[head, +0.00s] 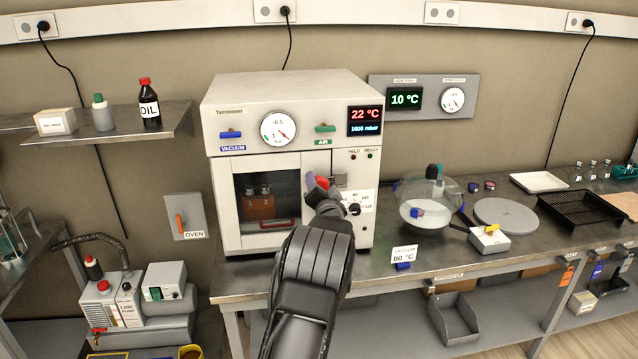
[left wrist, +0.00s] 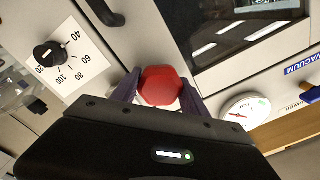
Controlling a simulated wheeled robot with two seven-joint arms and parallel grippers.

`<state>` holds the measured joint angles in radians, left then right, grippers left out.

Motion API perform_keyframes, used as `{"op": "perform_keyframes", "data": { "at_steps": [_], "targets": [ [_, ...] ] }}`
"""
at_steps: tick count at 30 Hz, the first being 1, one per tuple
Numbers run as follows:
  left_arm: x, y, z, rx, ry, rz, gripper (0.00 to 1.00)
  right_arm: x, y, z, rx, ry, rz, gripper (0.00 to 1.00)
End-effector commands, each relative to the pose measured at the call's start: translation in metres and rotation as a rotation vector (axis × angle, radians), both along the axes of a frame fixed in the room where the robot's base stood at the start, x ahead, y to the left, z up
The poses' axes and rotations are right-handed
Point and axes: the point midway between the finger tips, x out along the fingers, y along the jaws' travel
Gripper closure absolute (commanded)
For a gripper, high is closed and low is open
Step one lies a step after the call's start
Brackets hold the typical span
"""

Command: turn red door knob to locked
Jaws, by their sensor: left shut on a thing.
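The red door knob (left wrist: 161,86) is a faceted red knob on the front of the white vacuum oven (head: 230,120), at the right edge of the door. In the head view a part of the knob (head: 322,183) shows just beyond my gripper. My left gripper (head: 318,186) is at the knob. In the left wrist view its two dark purple fingers (left wrist: 160,92) stand on either side of the knob, shut on it. The oven door (head: 266,200) with its dark window appears closed. My right gripper is not in view.
A black temperature dial (head: 355,209) sits right of the knob. The blue vacuum lever (head: 231,134) and green air lever (head: 325,128) are above the door. A glass desiccator (head: 430,200) stands on the bench to the right. Bench space left of the desiccator is fairly clear.

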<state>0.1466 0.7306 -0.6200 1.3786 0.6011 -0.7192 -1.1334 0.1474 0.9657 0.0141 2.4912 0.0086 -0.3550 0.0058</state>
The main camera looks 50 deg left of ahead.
Motion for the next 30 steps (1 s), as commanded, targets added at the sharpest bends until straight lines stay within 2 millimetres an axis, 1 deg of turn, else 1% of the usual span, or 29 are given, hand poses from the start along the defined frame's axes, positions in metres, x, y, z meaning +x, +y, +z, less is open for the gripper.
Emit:
{"op": "perform_keyframes", "data": {
  "at_steps": [16,17,24,30],
  "targets": [
    [-0.0002,0.0002,0.0000,0.023,0.032,0.000,1.00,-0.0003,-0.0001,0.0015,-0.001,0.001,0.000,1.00],
    [-0.0003,0.0003,0.0000,0.023,0.032,0.000,0.46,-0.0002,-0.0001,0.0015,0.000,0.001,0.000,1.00],
    [-0.0002,0.0002,-0.0001,0.022,0.030,0.000,0.27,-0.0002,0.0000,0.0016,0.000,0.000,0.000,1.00],
    [-0.0002,0.0001,-0.0002,0.021,0.028,0.000,0.26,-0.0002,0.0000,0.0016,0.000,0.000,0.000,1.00]
  ]
}}
